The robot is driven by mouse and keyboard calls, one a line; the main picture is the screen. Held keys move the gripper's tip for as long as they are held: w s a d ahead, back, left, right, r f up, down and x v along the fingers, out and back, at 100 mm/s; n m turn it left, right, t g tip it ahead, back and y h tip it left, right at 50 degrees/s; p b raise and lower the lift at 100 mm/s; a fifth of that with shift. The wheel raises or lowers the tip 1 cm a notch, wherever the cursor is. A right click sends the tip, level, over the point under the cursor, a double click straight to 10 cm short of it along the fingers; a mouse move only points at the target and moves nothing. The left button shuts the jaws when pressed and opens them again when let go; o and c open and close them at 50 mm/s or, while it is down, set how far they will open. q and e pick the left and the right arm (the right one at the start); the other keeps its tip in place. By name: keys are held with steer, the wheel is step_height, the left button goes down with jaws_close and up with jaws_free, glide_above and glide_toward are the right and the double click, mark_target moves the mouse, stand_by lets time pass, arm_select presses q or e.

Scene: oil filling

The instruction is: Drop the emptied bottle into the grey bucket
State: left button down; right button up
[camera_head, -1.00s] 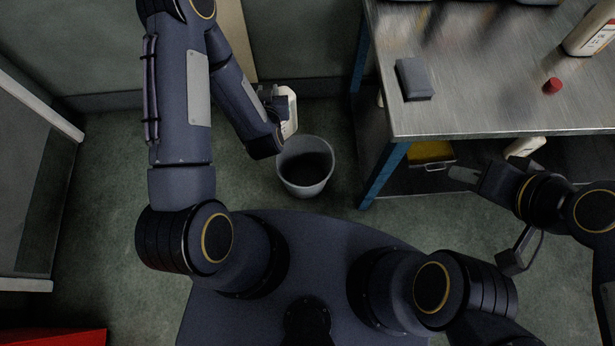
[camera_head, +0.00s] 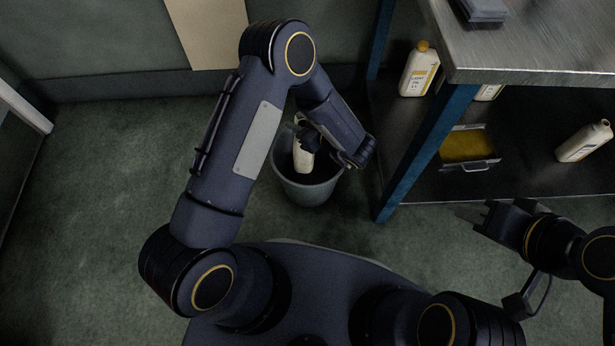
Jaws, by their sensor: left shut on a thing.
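The grey bucket (camera_head: 306,191) stands on the floor left of the table leg. My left gripper (camera_head: 308,142) is over the bucket's mouth, partly hidden by its own wrist. It is shut on a white bottle (camera_head: 302,158), which hangs roughly upright within the bucket's outline. I cannot tell how deep the bottle is, and its upper part is partly covered by the gripper. My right gripper (camera_head: 473,216) is at the right, in front of the table's lower shelf, away from the bucket. Its fingers seem spread, with nothing seen between them.
The steel table (camera_head: 520,60) is at the right, its blue leg (camera_head: 425,150) close beside the bucket. On its lower shelf are a bottle with an orange cap (camera_head: 418,72), a yellow tray (camera_head: 467,147) and another bottle (camera_head: 584,142). The floor left of the bucket is clear.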

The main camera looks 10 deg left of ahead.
arm_select(q)
step_height(320, 180, down, 6)
steer(key=b, duration=0.5)
steer(key=shift+f, duration=0.15)
steer(key=shift+d, duration=0.1)
steer(key=c, duration=1.1)
jaws_free()
steer(key=shift+o, duration=0.2)
steer(key=p+v, duration=0.2)
steer(key=v, duration=0.5)
steer(key=shift+s+d+p, duration=0.25)
steer(key=shift+d+p, duration=0.05)
steer(key=shift+p, duration=0.05)
